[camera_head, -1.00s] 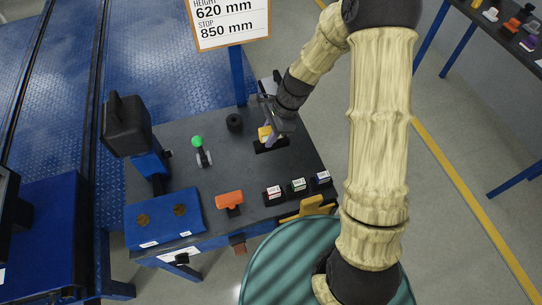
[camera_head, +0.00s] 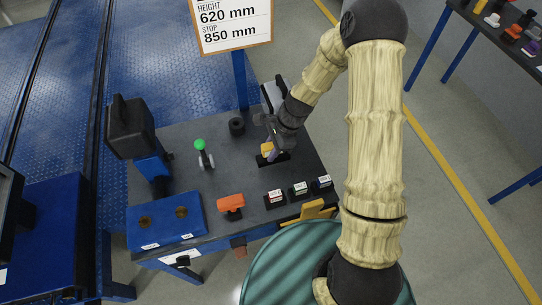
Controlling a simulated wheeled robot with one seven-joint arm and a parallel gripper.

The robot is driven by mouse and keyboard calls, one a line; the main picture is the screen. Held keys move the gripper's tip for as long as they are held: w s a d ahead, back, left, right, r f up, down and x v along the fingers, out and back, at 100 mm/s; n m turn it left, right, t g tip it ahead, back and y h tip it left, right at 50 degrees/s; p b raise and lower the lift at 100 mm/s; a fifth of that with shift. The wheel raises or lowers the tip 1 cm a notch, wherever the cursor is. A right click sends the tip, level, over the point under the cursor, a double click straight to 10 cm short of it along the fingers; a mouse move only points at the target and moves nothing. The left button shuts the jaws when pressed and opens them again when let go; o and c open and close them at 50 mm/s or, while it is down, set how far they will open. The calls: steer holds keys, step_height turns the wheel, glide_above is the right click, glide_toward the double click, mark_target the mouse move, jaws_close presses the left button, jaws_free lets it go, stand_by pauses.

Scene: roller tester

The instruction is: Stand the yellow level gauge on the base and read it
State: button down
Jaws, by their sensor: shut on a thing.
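The yellow level gauge (camera_head: 267,149) shows as a small yellow piece under my gripper, near the back right of the dark table. My gripper (camera_head: 270,140) points down and is shut on it. The gauge is at a dark block (camera_head: 272,160) on the table top. I cannot tell whether it touches that block. My fingers and wrist hide much of the gauge, and no reading can be made out. Which thing is the base is not clear from this view.
A green-knobbed lever (camera_head: 203,155), a black round part (camera_head: 237,126), an orange handle (camera_head: 230,203), several labelled blocks (camera_head: 299,189) and a blue box (camera_head: 165,220) stand on the table (camera_head: 220,170). A sign (camera_head: 232,22) rises behind. The middle table top is clear.

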steer(key=shift+f, duration=2.05)
steer(key=shift+f, duration=0.15)
steer(key=c, duration=1.1)
jaws_free()
steer(key=b+v, duration=0.1)
steer(key=v, duration=1.1)
